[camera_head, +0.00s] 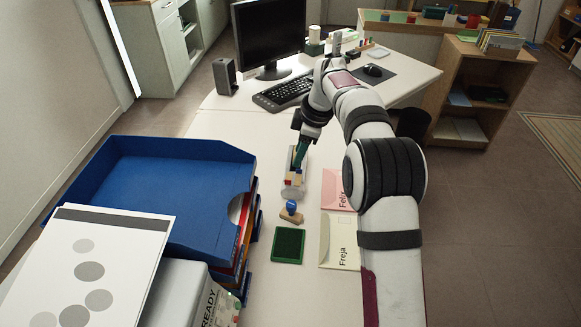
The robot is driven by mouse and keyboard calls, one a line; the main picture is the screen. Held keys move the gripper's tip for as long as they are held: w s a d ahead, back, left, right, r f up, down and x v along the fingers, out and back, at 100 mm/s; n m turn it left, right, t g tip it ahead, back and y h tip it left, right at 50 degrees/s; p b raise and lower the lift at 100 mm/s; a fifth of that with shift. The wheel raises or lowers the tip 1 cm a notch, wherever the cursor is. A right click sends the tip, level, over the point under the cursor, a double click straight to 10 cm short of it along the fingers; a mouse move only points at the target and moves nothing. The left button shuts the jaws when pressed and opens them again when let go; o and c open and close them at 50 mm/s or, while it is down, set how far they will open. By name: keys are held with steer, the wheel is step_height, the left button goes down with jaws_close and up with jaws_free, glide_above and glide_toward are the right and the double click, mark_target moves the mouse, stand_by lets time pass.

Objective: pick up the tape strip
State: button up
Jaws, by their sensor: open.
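My gripper (299,158) reaches down over the white desk, beyond the stamp. It is open, its fingers dark green and small in the view. Directly below and in front of it is a small cluster with red, blue and yellow bits and a pale, see-through rounded end (292,191), perhaps a tape dispenser. I cannot make out the tape strip itself; it may be at this cluster, partly hidden by my gripper. I cannot tell whether the fingers touch anything.
A blue-handled stamp (291,212) and a green ink pad (289,245) lie nearer. Envelopes marked Felix (335,190) and Freja (339,241) lie to the right, partly behind my arm. Stacked trays (180,150) rise at left; a keyboard (284,93) and monitor (268,35) stand beyond.

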mark_target(288, 180)
steer(key=x, duration=1.3)
steer(key=shift+w+f, duration=0.15)
steer(key=shift+w, duration=0.25)
jaws_close()
